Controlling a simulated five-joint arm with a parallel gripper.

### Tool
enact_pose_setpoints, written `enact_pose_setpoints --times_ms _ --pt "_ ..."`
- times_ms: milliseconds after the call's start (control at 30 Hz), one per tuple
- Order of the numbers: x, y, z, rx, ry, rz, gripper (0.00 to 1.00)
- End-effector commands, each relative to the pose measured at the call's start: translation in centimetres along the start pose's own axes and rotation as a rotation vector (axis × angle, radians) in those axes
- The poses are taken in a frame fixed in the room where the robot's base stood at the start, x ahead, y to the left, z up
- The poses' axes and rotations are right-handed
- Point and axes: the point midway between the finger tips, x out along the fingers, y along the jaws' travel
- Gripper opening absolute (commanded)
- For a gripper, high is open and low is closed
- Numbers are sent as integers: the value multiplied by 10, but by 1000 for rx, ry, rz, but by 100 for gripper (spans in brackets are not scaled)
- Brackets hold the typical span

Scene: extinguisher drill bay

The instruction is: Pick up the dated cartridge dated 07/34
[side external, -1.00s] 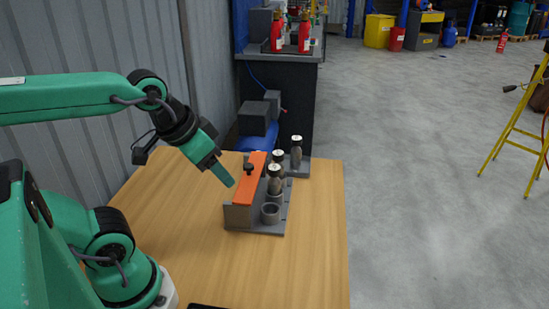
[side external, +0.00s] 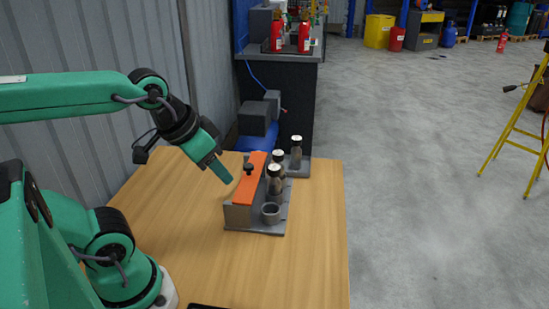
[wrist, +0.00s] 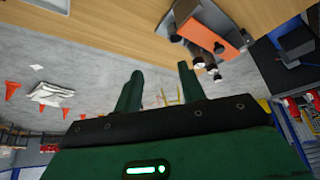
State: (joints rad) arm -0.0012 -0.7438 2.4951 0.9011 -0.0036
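Several dark cartridges with pale caps stand upright at the rack: a front one (side external: 274,184), a middle one (side external: 279,159) and a rear one (side external: 296,154). No date is readable on any, so I cannot tell which is 07/34. The grey rack (side external: 262,230) has an orange-topped block (side external: 254,181) with a black knob on its left side and an empty round socket (side external: 270,213) at the front. My gripper (side external: 228,181) is just left of the orange block, tilted down to the right, apart from the cartridges. In the wrist view its fingers (wrist: 158,80) are apart with nothing between them.
The wooden table (side external: 190,230) is clear in front and left of the rack. The corrugated wall (side external: 90,120) runs along its left. A dark bench (side external: 275,100) with red extinguishers (side external: 304,36) stands behind. A yellow ladder (side external: 515,125) is far right.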

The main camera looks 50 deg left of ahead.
Motion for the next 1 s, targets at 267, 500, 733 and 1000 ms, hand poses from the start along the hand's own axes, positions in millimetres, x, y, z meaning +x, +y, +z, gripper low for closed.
enact_pose_setpoints --times_ms 267,500,733,1000 --pt "4 -5 -19 -69 -49 -11 40" --pt "16 -16 -52 -191 -126 -33 40" --pt "37 -29 -84 -317 -203 -60 40" --pt "70 -49 -116 -464 -291 -97 40"
